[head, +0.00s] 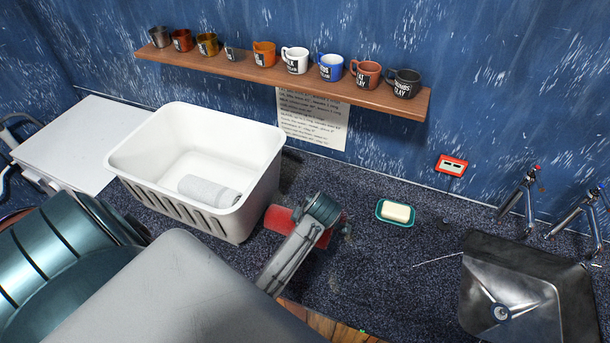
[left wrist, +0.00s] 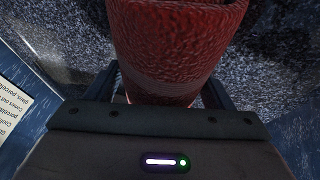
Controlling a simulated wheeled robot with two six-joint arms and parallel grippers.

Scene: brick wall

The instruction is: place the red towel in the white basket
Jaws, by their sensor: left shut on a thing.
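The red towel (head: 279,219) is a rolled bundle on or just above the dark speckled counter, right of the white basket. In the left wrist view the towel (left wrist: 178,45) fills the top middle, between the two fingers. My left gripper (left wrist: 165,90) is shut on it; in the head view the gripper (head: 315,228) covers part of the towel. The white basket (head: 152,187) stands open on the counter to the left, with a light grey rolled towel (head: 208,192) inside. My right gripper is not in view.
A green soap dish with soap (head: 396,213) sits right of the towel. A metal sink (head: 520,280) and taps (head: 520,195) are at the right. A wooden shelf (head: 280,75) with several mugs hangs above. A white board (head: 75,145) lies left of the basket.

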